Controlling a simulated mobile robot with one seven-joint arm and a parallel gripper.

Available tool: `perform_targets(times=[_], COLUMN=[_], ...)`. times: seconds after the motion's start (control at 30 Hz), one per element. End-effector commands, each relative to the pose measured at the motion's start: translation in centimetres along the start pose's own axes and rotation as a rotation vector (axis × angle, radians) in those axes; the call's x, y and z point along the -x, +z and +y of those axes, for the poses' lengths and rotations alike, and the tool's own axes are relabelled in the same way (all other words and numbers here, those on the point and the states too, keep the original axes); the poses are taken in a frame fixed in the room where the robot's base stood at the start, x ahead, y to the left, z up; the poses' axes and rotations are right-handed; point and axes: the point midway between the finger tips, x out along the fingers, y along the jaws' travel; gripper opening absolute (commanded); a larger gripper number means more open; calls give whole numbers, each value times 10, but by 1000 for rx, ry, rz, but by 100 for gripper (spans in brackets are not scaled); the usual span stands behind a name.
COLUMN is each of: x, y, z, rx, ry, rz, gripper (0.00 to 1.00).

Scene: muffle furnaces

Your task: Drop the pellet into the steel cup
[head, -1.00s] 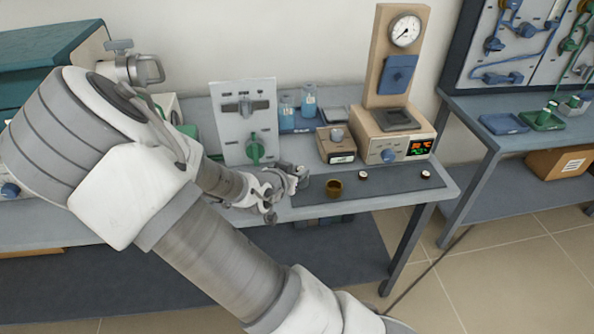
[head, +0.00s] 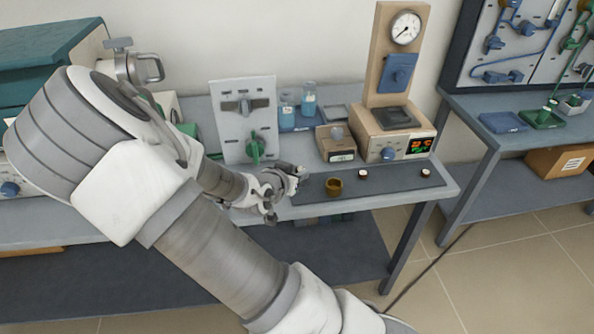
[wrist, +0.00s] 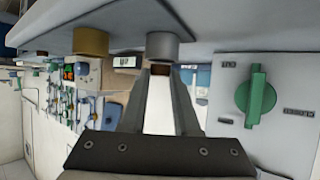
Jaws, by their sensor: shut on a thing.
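My gripper (wrist: 163,69) is shut on a small brownish pellet (wrist: 160,67), which shows only as a sliver between the fingertips in the wrist view. The grey steel cup (wrist: 162,48) is straight beyond the fingertips in the wrist view. I cannot tell the gap between pellet and cup, or see into the cup. In the head view my gripper (head: 286,188) is over the left end of the dark mat, and the steel cup is not clear there.
A brass cup (head: 334,187) stands right of my gripper, and also shows in the wrist view (wrist: 90,41). Two small round pieces (head: 363,174) (head: 426,173) lie farther right. A panel with a green knob (head: 243,120) stands behind my gripper. The mat's right part is mostly clear.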

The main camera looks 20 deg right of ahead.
Motion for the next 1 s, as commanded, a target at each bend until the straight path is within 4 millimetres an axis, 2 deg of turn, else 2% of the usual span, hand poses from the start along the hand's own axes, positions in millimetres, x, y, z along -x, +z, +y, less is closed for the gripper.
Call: perform_targets(times=[0.43,0.47,0.63,1.0], x=[-1,-1,-1,3], y=[2,2,2,1], z=[0,0,0,0], rx=[0,0,0,1], ry=[0,0,0,-1], rz=[0,0,0,0], gripper=[0,33,64,65])
